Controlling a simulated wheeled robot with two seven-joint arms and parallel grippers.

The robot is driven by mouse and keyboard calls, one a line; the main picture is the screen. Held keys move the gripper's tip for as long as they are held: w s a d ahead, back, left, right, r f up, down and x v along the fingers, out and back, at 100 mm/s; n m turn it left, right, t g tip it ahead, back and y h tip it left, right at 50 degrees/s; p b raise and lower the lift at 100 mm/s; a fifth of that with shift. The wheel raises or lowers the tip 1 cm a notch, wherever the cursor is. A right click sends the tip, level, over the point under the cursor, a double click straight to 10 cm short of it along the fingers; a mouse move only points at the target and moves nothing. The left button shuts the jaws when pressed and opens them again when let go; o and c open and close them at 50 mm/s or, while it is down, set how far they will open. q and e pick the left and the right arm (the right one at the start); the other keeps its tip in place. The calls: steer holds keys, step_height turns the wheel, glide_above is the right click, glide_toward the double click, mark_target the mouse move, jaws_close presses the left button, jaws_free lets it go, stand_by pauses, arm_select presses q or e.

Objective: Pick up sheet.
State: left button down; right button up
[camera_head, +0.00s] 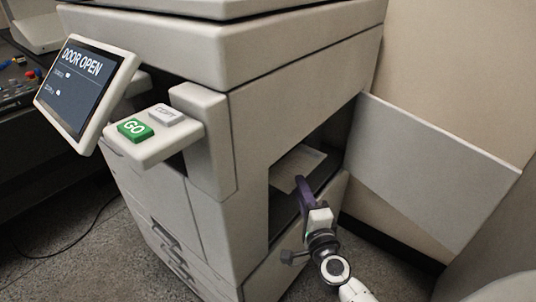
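A pale sheet (297,167) lies inside the open side compartment of the copier (170,200). My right gripper (303,184) reaches up from the lower right to the compartment's opening. Its dark purple fingers are at the near edge of the sheet, and part of the sheet is hidden behind them. From this angle I cannot tell whether the fingers touch the sheet or how far apart they are. My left gripper is not in view.
The copier's side door (430,170) stands open to the right of the compartment. A tilted screen (85,85) reads "DOOR OPEN", beside a green GO button (135,129). A dark bench with small parts (15,90) is at the left.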

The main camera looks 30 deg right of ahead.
mark_target(303, 159)
steer(key=b+x, duration=0.1)
steer(key=x, duration=0.5)
steer(key=shift+s, duration=0.1)
jaws_close()
